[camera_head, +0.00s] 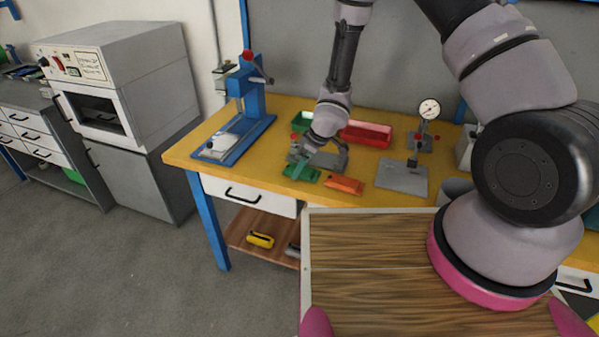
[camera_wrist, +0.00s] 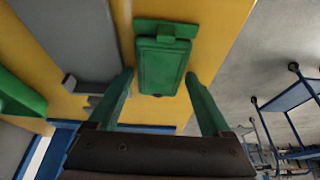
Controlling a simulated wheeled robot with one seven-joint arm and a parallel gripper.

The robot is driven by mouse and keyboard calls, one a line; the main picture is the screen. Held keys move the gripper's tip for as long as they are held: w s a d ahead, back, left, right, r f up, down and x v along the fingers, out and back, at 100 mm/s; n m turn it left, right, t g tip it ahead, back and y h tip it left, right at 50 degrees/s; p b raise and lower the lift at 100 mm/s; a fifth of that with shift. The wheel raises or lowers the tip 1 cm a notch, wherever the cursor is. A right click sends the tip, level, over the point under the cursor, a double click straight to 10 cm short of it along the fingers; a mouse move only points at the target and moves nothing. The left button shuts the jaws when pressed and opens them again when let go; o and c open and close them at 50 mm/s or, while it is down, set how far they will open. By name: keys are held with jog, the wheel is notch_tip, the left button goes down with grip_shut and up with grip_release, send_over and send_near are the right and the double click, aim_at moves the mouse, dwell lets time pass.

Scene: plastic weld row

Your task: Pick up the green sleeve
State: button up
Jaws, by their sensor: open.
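The green sleeve (camera_wrist: 162,65) is a flat green block with a raised rectangular body and a wider end, lying on the yellow bench top near its edge in the wrist view. It also shows in the head view (camera_head: 309,176), partly hidden by my gripper. My gripper (camera_wrist: 159,76) is open, with its green fingers on either side of the sleeve's near part in the wrist view. A gap shows between each finger and the sleeve. In the head view my gripper (camera_head: 299,165) points down over the sleeve. I cannot tell its exact height above the bench.
An orange piece (camera_head: 344,185) lies just right of the sleeve. A grey fixture (camera_head: 328,159) stands behind, with a red bin (camera_head: 367,134) farther back. A gauge stand (camera_head: 402,176) is to the right and a blue press (camera_head: 250,100) to the left.

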jog(key=shift+f, duration=0.15)
jog(key=shift+c, duration=0.6)
jog(key=c, duration=0.9)
notch_tip(320, 180, up, 10)
jog(key=shift+r, duration=0.15)
